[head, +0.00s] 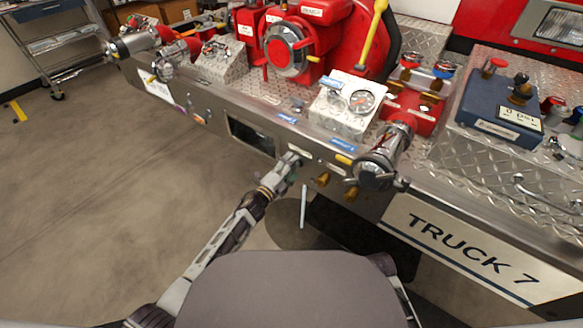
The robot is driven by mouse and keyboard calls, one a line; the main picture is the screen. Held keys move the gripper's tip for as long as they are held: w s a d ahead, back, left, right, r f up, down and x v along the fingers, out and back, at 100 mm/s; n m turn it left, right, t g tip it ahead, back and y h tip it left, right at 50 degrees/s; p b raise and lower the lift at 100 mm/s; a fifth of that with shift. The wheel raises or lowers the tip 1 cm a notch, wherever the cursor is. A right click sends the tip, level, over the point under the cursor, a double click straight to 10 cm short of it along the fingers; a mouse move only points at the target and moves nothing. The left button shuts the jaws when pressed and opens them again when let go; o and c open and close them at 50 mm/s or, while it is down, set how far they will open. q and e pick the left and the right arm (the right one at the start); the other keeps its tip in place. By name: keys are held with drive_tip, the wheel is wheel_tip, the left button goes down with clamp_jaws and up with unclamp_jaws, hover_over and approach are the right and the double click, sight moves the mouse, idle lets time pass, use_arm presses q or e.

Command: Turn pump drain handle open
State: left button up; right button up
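The red pump (322,42) sits on the diamond-plate bumper of the truck. A long yellow lever (373,35) rises at its right side. Brass knobs (323,180) stick out of the bumper's front face below a yellow-tipped part (343,160). I cannot tell for sure which part is the drain handle. My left gripper (291,160) reaches up to the bumper's front face, left of the brass knobs and below a small label. It is small and seen from behind, so its fingers and anything between them are unclear. My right gripper is not in view.
A chrome outlet (381,157) juts from the bumper right of my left gripper. A gauge panel (346,106) and a blue box (502,107) stand on the bumper. A wheeled cart (62,42) is at the far left.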

use_arm(q)
drive_tip(key=v, duration=1.2)
idle(0.7)
idle(0.8)
